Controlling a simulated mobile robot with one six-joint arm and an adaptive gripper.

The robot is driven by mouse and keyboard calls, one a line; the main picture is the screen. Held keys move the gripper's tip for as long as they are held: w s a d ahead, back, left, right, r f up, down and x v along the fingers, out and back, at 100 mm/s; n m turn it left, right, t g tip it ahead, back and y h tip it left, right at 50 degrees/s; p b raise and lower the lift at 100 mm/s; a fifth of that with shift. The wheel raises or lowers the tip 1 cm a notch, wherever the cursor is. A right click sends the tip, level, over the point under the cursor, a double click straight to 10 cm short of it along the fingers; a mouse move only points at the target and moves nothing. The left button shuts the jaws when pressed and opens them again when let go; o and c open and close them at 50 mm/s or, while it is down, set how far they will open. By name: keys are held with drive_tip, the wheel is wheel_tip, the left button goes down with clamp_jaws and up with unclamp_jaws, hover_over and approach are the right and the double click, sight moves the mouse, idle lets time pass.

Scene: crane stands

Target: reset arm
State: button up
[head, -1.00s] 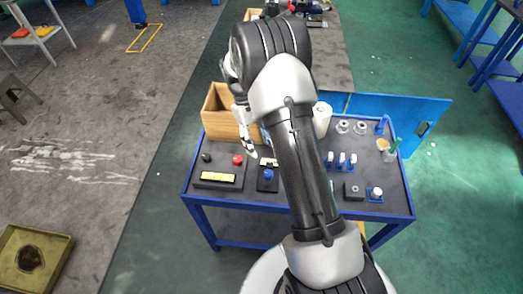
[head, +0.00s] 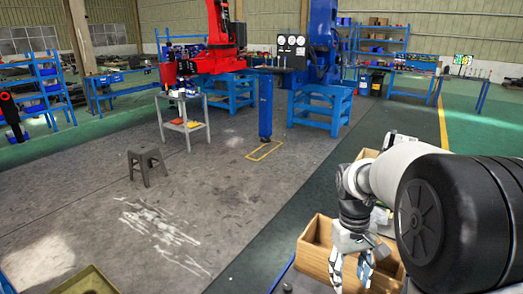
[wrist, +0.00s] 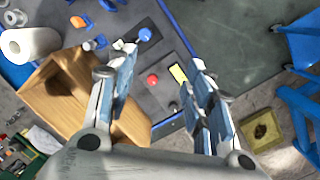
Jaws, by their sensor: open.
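My gripper (head: 352,272) hangs at the lower right of the head view, fingers down, in front of the open wooden box (head: 312,258). In the wrist view my gripper (wrist: 165,78) has its two fingers wide apart with nothing between them. Beyond them lies the blue-edged table (wrist: 180,32) with a red button (wrist: 152,79), a yellow strip (wrist: 178,74) and a blue knob (wrist: 145,34). The wooden box (wrist: 48,95) is left of the fingers. My arm covers much of the head view's right side and hides most of the table.
A grey stool (head: 147,164) and a small cart (head: 185,122) stand on open floor to the left. A blue post (head: 265,105) stands behind. A white roll (wrist: 30,44) stands on the table. The floor between is largely clear.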

drive_tip(key=s+a+r+t, duration=0.3)
drive_tip(key=s+a+r, duration=0.1)
drive_tip(key=s+r, duration=0.55)
drive_tip(key=s+a+m+t, duration=0.1)
drive_tip(key=s+a+t, duration=0.2)
drive_tip(key=s, duration=0.8)
drive_tip(key=shift+s+a+r+y, duration=0.15)
drive_tip(key=shift+s+r+y, duration=0.05)
drive_tip(key=shift+y, duration=0.2)
